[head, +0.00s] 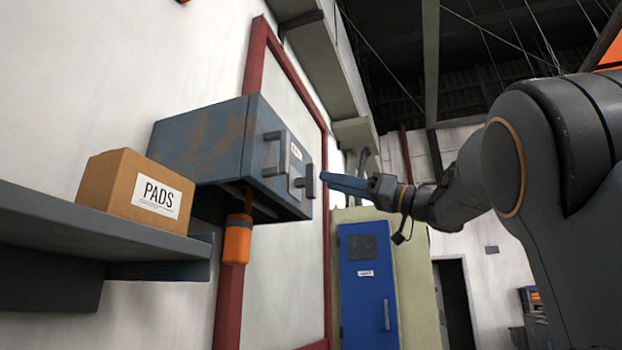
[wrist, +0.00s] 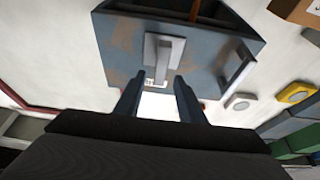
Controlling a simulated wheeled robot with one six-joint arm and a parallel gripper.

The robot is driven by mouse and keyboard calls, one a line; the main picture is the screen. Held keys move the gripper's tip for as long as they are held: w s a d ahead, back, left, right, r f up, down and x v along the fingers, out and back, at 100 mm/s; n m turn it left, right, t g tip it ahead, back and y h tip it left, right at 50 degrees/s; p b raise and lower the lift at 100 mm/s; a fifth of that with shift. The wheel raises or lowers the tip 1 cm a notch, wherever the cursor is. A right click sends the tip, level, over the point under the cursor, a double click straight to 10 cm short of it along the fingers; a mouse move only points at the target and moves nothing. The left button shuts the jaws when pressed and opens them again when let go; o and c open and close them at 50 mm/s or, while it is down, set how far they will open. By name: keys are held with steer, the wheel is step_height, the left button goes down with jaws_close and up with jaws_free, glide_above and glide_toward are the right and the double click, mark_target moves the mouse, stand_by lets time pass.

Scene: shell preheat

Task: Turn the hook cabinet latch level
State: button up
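The blue-grey, rust-stained wall cabinet (head: 205,140) hangs at centre left in the head view and fills the top of the wrist view (wrist: 120,45). Its latch (head: 309,181) is a grey bar on a plate on the door; the bar stands roughly upright. It shows in the wrist view (wrist: 150,52), just beyond the fingertips. My gripper (head: 325,180) is in front of the latch, close to it in the head view. In the wrist view my gripper (wrist: 157,82) has its two fingers apart with nothing between them. I cannot tell whether a finger touches the latch.
A grey door handle (head: 277,153) stands beside the latch. A cardboard PADS box (head: 140,187) sits on a shelf (head: 100,235) at left. An orange cylinder (head: 237,240) hangs under the cabinet. A blue locker (head: 367,280) stands behind. Space right of the door is open.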

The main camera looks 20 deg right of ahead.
mark_target(315, 177)
steer(key=p+x, duration=0.2)
steer(key=x, duration=0.5)
steer(key=shift+s+a, duration=0.1)
steer(key=shift+c, duration=0.4)
jaws_close()
